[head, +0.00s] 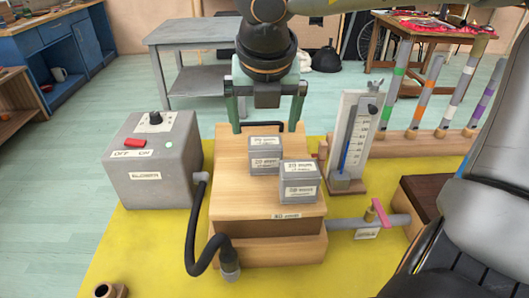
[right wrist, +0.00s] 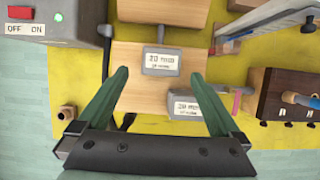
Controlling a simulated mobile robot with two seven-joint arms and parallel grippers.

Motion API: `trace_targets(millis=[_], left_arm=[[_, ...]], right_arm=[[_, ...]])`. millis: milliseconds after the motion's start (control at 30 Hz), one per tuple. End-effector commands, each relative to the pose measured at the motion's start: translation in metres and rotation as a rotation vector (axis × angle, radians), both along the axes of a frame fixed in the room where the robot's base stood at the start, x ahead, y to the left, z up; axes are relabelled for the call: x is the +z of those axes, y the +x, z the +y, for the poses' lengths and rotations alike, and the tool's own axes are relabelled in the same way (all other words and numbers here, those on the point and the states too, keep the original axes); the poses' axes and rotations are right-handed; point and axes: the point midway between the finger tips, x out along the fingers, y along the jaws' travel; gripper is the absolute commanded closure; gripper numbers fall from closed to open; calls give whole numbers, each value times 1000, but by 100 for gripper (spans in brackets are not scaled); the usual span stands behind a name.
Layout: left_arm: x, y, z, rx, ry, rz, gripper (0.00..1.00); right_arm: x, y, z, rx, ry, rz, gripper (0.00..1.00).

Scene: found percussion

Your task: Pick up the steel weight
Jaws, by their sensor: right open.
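Two grey metal block weights with white labels lie on the wooden box (head: 228,197). The far weight (head: 265,155) is nearer the middle of the box top, and the near weight (head: 300,182) is close to its right side. Both also show in the right wrist view, the far weight (right wrist: 162,61) and the near weight (right wrist: 186,105). I cannot read the labels well enough to tell which is steel. My right gripper (head: 265,122) is open and empty, pointing down above the box. In the right wrist view its fingers spread either side of the weights. My left gripper is out of view.
A grey switch box (head: 150,165) stands left of the wooden box, with a black hose (head: 195,225) in front. A gauge (head: 352,140) and a pipe with a pink valve (head: 378,212) are at the right. Clear yellow mat (head: 140,250) shows at front left.

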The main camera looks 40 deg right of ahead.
Motion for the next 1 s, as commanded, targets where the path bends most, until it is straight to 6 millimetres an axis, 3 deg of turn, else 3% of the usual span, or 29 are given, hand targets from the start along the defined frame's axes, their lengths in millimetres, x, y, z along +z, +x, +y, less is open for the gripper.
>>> trace_targets(millis=[200,433,700,1000], left_arm=[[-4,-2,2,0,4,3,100],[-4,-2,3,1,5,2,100],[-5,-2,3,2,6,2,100],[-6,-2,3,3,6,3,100]], right_arm=[[-36,11,-9,0,4,5,0],[-52,16,-14,0,6,3,0],[-86,27,-26,0,7,3,0],[-91,29,-28,2,6,1,0]])
